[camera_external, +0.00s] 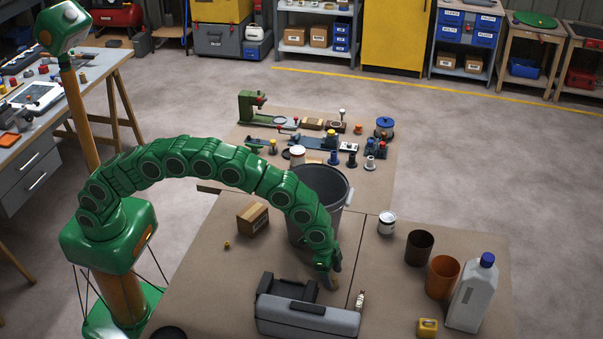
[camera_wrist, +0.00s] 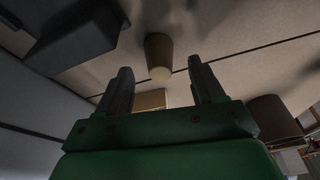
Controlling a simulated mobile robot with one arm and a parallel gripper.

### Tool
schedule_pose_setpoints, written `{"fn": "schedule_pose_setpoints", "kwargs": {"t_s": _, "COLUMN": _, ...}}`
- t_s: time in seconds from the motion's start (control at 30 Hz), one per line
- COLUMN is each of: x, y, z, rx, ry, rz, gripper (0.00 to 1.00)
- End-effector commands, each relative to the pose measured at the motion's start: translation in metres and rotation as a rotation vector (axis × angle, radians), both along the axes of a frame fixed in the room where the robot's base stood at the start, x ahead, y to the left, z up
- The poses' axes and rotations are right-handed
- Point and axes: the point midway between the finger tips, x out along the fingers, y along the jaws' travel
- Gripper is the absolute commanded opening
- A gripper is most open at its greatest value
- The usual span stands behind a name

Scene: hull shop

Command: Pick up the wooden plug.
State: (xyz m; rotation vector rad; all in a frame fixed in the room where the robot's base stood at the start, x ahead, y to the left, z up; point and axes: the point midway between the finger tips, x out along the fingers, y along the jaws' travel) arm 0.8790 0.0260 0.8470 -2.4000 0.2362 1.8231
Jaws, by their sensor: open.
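The wooden plug (camera_wrist: 158,52) is a tan, tapered cylinder with a paler round end in the wrist view. It shows at the upper middle, in line with the gap between my gripper's fingers (camera_wrist: 159,67) and apart from both. In the external view my gripper (camera_external: 331,284) points down low over the bench, just behind the grey toolbox. I cannot make out the plug clearly there. My gripper is open with nothing held.
The grey toolbox (camera_external: 308,318) stands close in front of my gripper. A grey bucket (camera_external: 334,222) is behind it and a cardboard box (camera_external: 252,218) to the left. A brown cup (camera_external: 419,248), orange cup (camera_external: 443,277) and white jug (camera_external: 474,297) stand at right.

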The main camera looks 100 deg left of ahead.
Motion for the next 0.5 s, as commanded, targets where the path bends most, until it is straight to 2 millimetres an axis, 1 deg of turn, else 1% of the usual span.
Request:
{"fn": "schedule_pose_setpoints", "kwargs": {"t_s": 0.1, "x": 0.004, "y": -0.001, "z": -0.014, "rx": 0.0, "ry": 0.0, "rz": 0.0, "gripper": 0.68}}
{"fn": "schedule_pose_setpoints", "kwargs": {"t_s": 0.2, "x": 0.006, "y": -0.001, "z": -0.021, "rx": 0.0, "ry": 0.0, "rz": 0.0, "gripper": 0.68}}
{"fn": "schedule_pose_setpoints", "kwargs": {"t_s": 0.47, "x": 0.006, "y": -0.001, "z": -0.023, "rx": 0.0, "ry": 0.0, "rz": 0.0, "gripper": 0.68}}
{"fn": "schedule_pose_setpoints", "kwargs": {"t_s": 0.5, "x": 0.006, "y": -0.001, "z": -0.023, "rx": 0.0, "ry": 0.0, "rz": 0.0, "gripper": 0.61}}
